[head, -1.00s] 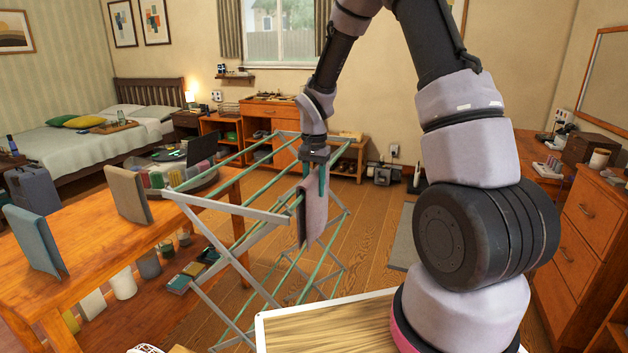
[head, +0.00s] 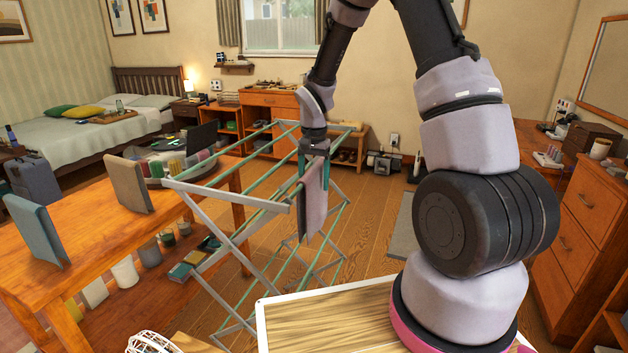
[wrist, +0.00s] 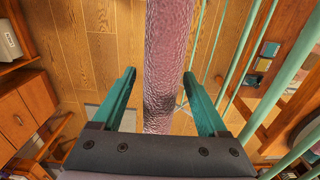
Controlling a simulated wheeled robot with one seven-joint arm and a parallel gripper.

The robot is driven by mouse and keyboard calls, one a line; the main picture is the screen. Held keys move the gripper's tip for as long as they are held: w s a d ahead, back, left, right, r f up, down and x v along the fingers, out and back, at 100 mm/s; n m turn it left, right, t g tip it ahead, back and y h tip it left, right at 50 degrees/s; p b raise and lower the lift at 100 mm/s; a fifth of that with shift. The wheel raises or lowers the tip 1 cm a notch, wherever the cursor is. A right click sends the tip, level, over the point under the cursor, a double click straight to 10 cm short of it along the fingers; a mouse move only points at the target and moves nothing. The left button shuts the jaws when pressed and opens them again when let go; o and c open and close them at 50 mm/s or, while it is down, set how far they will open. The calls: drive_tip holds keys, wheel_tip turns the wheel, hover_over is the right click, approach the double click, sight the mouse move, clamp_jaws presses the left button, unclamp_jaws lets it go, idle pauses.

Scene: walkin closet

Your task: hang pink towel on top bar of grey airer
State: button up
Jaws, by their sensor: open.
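The grey airer (head: 272,207) has a pale grey frame and green bars and stands unfolded in the middle of the head view. The pink towel (head: 314,212) hangs down over a top bar at the airer's right side. In the wrist view the towel (wrist: 167,50) is a long pink strip running between my two fingers. My gripper (head: 313,176) points down at the towel's top. In the wrist view my gripper (wrist: 159,78) is open, with one green finger on each side of the towel and gaps beside it. The towel's fold over the bar is partly hidden by the fingers.
A wooden table (head: 85,240) with an upright teal panel (head: 36,230) and beige panel (head: 128,184) stands left of the airer. A white-edged wooden surface (head: 325,320) is in front. Drawers (head: 565,235) stand at the right.

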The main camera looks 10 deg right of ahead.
wheel_tip(320, 180, up, 11)
drive_tip(key=shift+f, duration=0.15)
drive_tip(key=s+d+r+n+t, duration=0.1)
drive_tip(key=s+d+r+t, duration=0.1)
drive_tip(key=s+r, duration=0.4)
drive_tip(key=s+d+r+t, duration=0.15)
drive_tip(key=s+r, duration=0.25)
drive_tip(key=r, duration=0.5)
drive_tip(key=s+d+r+t+y, duration=0.1)
drive_tip(key=s+r+t, duration=0.1)
drive_tip(key=s, duration=0.5)
drive_tip(key=s+d+r+n+t+y, duration=0.1)
drive_tip(key=s+r, duration=0.2)
drive_tip(key=s, duration=0.4)
drive_tip(key=shift+d+r+n+t, duration=0.15)
drive_tip(key=shift+r+n+t, duration=0.1)
drive_tip(key=shift+n+t, duration=0.1)
